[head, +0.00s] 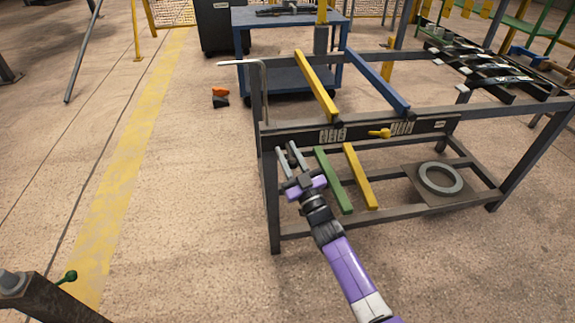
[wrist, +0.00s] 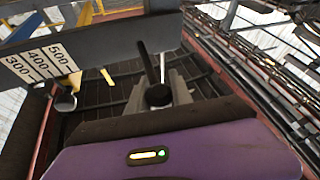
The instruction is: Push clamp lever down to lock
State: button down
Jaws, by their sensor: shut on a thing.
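The clamp lever is a dark rod with a round black knob (head: 292,161), at the left end of the rack's front beam (head: 360,131). My gripper (head: 289,153), on the purple wrist, reaches up to it from below. Its two grey fingers lie on either side of the knob. In the wrist view the black knob (wrist: 158,96) sits between the grey fingers, and the rod (wrist: 147,62) rises from it toward the beam (wrist: 110,45). My gripper is shut on the lever. The exact contact and the lever's pivot are hidden.
Green (head: 333,180) and yellow (head: 360,177) bars slope down right of my gripper. A bent grey rod (head: 263,85) stands at the rack's left corner.

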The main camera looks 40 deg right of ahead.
notch_tip(320, 180, down, 7)
jog(key=n+t+b, duration=0.2)
jog(key=t+b, duration=0.2)
jog(key=b, duration=1.3)
jog(key=shift+w+y, duration=0.15)
jog(key=shift+y, duration=0.25)
jog(key=shift+w+f, duration=0.1)
jog(key=c, duration=1.1)
grip_release()
jog(key=shift+c, duration=0.2)
jog(key=shift+r, duration=0.2)
jog(key=p+v, duration=0.1)
jog(key=v, duration=0.7)
